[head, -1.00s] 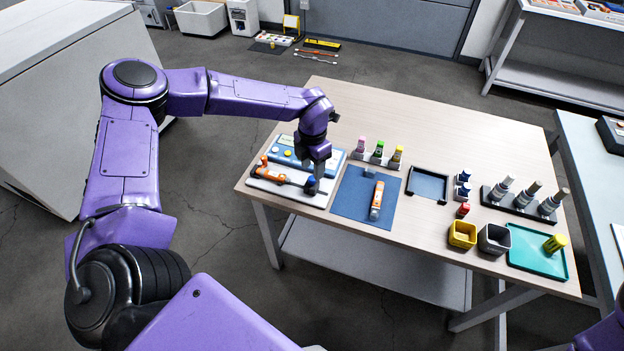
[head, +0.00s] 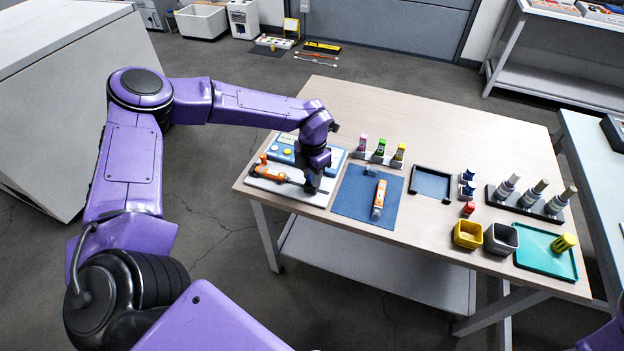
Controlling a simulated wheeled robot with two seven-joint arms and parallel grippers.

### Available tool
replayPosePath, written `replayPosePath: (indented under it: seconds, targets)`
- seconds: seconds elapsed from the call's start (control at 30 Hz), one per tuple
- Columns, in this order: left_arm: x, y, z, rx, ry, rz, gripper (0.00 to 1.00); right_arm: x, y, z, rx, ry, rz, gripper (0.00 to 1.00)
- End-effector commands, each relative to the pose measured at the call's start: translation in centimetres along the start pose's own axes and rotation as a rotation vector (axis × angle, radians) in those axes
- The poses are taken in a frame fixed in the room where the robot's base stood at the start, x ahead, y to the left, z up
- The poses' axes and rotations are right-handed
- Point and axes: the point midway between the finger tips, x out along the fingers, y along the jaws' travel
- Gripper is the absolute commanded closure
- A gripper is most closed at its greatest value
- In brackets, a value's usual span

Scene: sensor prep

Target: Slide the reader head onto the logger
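An orange-and-white handheld device (head: 379,197), which looks like the logger, lies lengthwise on a blue mat (head: 352,209). A white tray (head: 291,193) to its left holds another orange piece (head: 268,173) with a grey rod running right from it. My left gripper (head: 311,188) points down at the tray's right end, left of the mat. Its dark fingers cover the spot there, so I cannot tell whether they hold the reader head or how far apart they are. My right gripper is out of view; only a bit of my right arm shows at the bottom right corner.
A blue-and-white panel with buttons (head: 284,151) sits behind the white tray. Small bottles (head: 380,147), a dark-framed tray (head: 431,184), yellow (head: 467,235) and grey (head: 501,240) bins, a rack of grey-capped bottles (head: 531,196) and a teal tray (head: 544,255) fill the table's right.

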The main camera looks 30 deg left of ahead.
Motion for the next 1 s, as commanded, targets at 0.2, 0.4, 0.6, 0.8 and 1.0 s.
replayPosePath:
  seconds: [0.2, 0.4, 0.6, 0.8, 1.0]
  targets:
    - [0.0, 0.1, -0.1, 0.000, 0.000, -0.001, 0.92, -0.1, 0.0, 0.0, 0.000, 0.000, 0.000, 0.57]
    - [-0.1, 0.6, -0.3, 0.000, 0.000, -0.001, 0.92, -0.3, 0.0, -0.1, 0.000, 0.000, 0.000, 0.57]
    - [-0.1, 1.1, -0.6, -0.001, 0.000, -0.001, 0.92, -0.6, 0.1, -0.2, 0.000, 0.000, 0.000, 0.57]
    - [-0.1, 1.6, -0.9, -0.001, -0.001, -0.001, 0.92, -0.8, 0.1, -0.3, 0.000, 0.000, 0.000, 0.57]
    - [-0.1, 2.2, -1.3, -0.001, 0.000, -0.001, 0.92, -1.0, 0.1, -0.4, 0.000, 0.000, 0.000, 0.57]
